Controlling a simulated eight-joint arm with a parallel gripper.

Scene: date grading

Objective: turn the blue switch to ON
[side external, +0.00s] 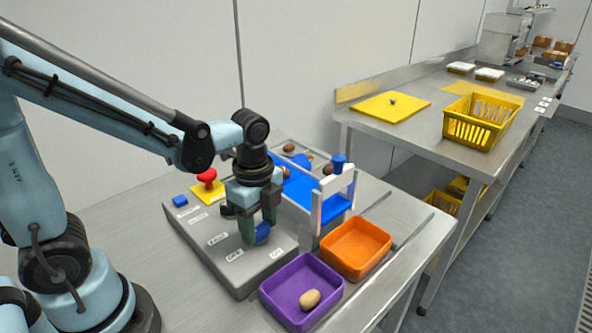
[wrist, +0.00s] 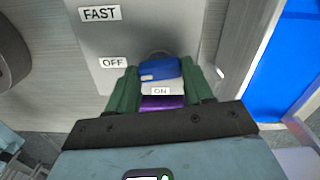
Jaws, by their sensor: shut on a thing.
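The blue switch (wrist: 158,69) is a rounded knob on the grey control box. In the wrist view it lies between the two green fingers of my gripper (wrist: 160,76), which is shut on it. A small white mark shows at its lower left. The OFF label (wrist: 113,62) is to its left and the ON label (wrist: 160,91) is just below it. In the side view the blue switch (side external: 263,234) is partly hidden by the fingers of my gripper (side external: 257,230), which points down at the front of the box.
A blue belt with dates and a white frame (side external: 318,213) stand close to the right. A purple tray (side external: 272,292) holds one date; an orange tray (side external: 356,270) is empty.

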